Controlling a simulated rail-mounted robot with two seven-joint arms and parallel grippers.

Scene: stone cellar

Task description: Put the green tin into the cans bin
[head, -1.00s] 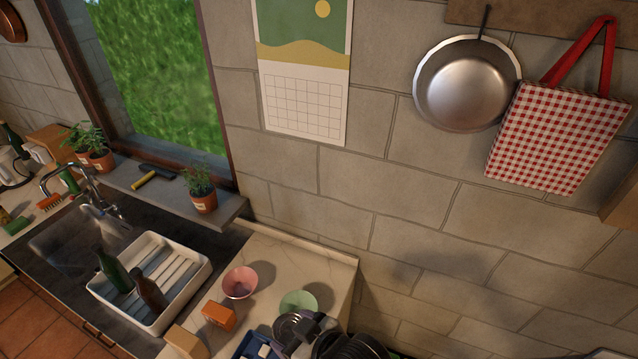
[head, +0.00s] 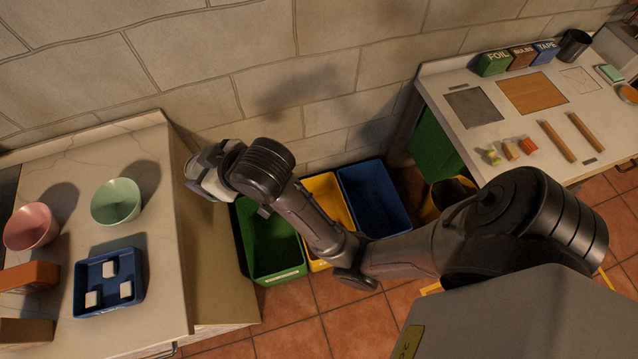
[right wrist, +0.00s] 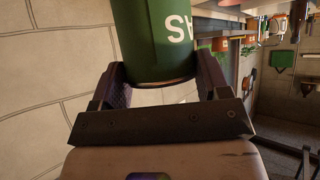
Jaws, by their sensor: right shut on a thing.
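The green tin (right wrist: 155,40), with white letters partly in view, is between the two fingers of my right gripper (right wrist: 155,85) in the right wrist view. The gripper is shut on it. In the head view my right gripper (head: 205,172) hangs by the right edge of the left counter, near the bins; the tin cannot be made out there. A green bin (head: 270,245), a yellow bin (head: 328,195) and a blue bin (head: 373,197) stand side by side on the floor. Their labels are too small to read, so I cannot tell which is the cans bin. My left gripper is not in view.
The left counter (head: 150,250) holds a pink bowl (head: 32,226), a green bowl (head: 116,201) and a blue tray (head: 108,308). The right worktop (head: 470,90) carries boxes and wooden sticks. The stone wall (head: 200,70) is close behind the bins.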

